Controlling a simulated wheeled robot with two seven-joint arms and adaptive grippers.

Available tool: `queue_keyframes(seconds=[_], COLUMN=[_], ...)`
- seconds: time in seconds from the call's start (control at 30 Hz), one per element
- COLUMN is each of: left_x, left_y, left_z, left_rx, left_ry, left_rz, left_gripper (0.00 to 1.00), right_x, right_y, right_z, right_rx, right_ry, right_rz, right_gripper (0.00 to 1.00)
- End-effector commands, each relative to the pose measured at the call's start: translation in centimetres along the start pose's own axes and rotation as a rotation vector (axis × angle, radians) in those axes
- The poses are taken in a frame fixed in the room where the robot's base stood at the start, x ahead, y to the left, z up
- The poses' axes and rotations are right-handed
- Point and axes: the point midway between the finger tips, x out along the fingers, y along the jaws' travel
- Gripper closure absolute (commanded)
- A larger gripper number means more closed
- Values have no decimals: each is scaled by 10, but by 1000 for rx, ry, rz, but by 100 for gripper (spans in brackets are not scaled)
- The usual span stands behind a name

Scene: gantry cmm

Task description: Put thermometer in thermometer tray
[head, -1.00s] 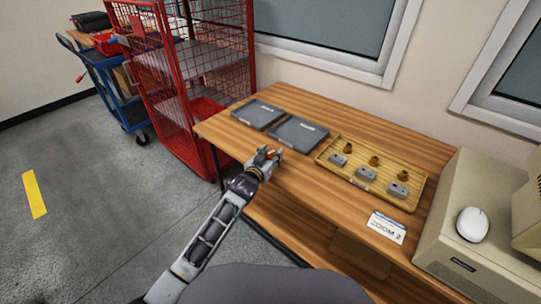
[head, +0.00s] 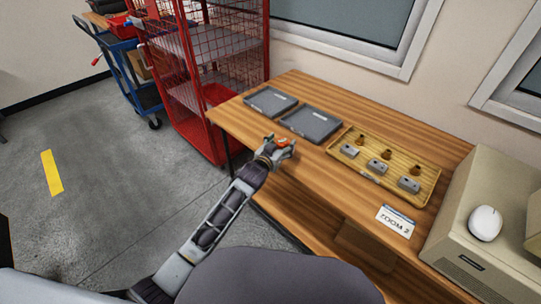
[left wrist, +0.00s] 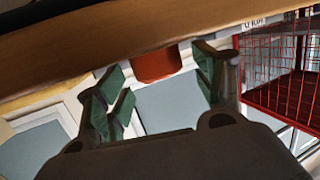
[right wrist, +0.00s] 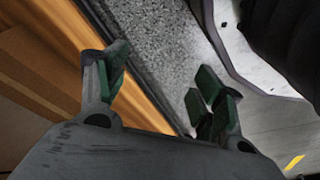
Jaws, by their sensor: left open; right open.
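A small orange-red object (head: 281,141), which may be the thermometer, shows at my left gripper (head: 284,147) near the table's front edge. My right gripper (right wrist: 158,85) is open and empty, outside the head view.
A yellow tray (head: 343,164) with grey blocks and brass pieces sits right of the grey trays. A label card (head: 395,222), beige computer (head: 500,215) and white mouse (head: 485,223) are further right. A red cage (head: 190,110) stands left of the table (head: 300,175).

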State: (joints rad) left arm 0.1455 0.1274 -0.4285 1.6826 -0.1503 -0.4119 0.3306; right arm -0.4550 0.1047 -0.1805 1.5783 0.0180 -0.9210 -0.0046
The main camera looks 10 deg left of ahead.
Motion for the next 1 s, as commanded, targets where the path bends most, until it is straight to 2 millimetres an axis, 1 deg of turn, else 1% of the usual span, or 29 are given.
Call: queue_keyframes(seconds=[0.27, 0.63, 1.0], left_x=[-24, -58, -92], left_y=[0, 0, 0], left_z=[-1, -1, -1], left_rx=[-1, 0, 0], left_ry=[1, 1, 0], left_rz=[0, 0, -1], left_gripper=[32, 32, 32], right_x=[10, 22, 34], right_y=[3, 10, 13], right_z=[11, 11, 31], right_rx=[1, 1, 1], right_ry=[-3, 18, 10], right_rz=[5, 14, 19], right_gripper=[32, 32, 32])
